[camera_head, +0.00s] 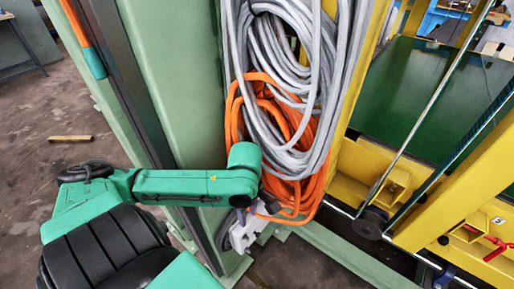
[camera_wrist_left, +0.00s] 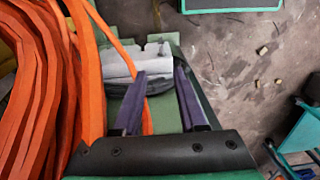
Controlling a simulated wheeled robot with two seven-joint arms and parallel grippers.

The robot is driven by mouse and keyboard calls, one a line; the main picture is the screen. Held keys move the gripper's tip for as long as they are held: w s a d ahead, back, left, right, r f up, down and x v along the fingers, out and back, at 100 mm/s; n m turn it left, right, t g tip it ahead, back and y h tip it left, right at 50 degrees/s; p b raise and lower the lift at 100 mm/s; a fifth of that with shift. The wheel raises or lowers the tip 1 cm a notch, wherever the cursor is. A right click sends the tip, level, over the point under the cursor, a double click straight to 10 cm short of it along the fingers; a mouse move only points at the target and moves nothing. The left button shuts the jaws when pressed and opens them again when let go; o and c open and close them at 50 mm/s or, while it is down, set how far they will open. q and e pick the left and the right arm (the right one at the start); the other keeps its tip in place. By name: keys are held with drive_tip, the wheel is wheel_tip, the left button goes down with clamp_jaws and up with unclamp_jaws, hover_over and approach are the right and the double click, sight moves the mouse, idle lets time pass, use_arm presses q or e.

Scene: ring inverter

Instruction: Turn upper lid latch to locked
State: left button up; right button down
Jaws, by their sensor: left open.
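I cannot make out a lid or an upper lid latch for certain in either view. My left gripper (camera_head: 262,212) is at the lower end of the hanging cables, in front of the green cabinet. In the left wrist view the two purple-grey fingers (camera_wrist_left: 160,72) are apart. A pale grey block (camera_wrist_left: 118,66) lies just beyond the fingertips. A single orange strand runs close to one finger; I cannot tell whether it touches. My right gripper is not in view.
Grey cables (camera_head: 290,90) and orange cables (camera_head: 310,190) hang beside the green cabinet (camera_head: 175,80). Yellow framing (camera_head: 450,205) with a red lever (camera_head: 496,248) stands at right. A wooden piece (camera_head: 70,139) lies on the open floor at left.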

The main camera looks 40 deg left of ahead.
sight(248, 237)
use_arm(q)
drive_tip(key=f+b, duration=0.3)
drive_tip(key=f, duration=0.4)
drive_tip(key=f+b, duration=0.3)
drive_tip(key=f, duration=0.3)
drive_tip(key=shift+s+f, duration=0.2)
drive_tip(key=shift+f, duration=0.6)
clamp_jaws()
